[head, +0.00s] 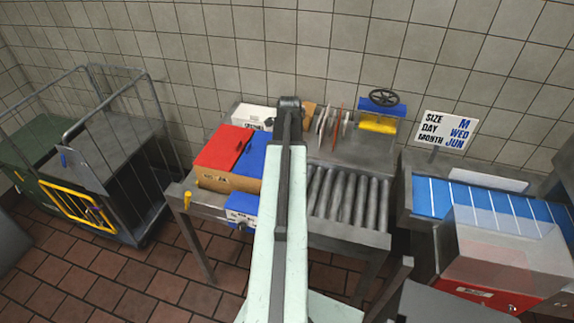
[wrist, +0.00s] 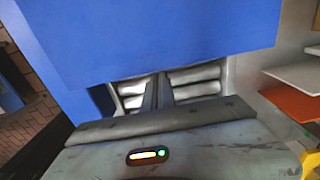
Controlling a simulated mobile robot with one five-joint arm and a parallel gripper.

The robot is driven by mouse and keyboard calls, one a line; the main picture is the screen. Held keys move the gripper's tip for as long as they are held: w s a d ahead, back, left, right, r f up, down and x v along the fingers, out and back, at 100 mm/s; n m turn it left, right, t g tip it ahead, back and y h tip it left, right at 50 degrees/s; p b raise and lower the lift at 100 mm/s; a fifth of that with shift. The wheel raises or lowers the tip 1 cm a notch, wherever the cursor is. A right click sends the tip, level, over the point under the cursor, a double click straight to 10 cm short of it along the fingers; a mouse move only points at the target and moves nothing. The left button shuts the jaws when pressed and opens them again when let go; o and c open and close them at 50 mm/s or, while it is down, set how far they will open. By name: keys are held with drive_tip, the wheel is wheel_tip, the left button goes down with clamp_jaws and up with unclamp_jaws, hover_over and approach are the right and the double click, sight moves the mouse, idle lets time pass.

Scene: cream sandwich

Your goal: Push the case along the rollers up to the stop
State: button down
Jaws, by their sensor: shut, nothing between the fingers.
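The case looks to be the cardboard box (head: 228,182) with a red flap (head: 220,147) and a blue top part (head: 249,155), at the left end of the bench in the head view. My arm hides whatever lies directly behind it. The rollers (head: 347,198) lie right of my arm. In the wrist view a large blue face (wrist: 160,38) fills the top, close ahead of my gripper (wrist: 158,90). My gripper is shut and empty; whether it touches the blue face I cannot tell. Pale rollers (wrist: 198,82) show beside the fingers. I cannot make out the stop.
Upright plates (head: 333,127) and a blue and yellow unit with a handwheel (head: 383,98) stand behind the rollers. A yellow post (head: 188,198) is at the bench's left corner. A blue conveyor (head: 480,207) is at right, a wire cage trolley (head: 110,165) at left.

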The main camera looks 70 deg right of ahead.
drive_tip(key=s+r+p, duration=0.3)
drive_tip(key=r+p, duration=0.7)
drive_tip(key=shift+d, duration=0.25)
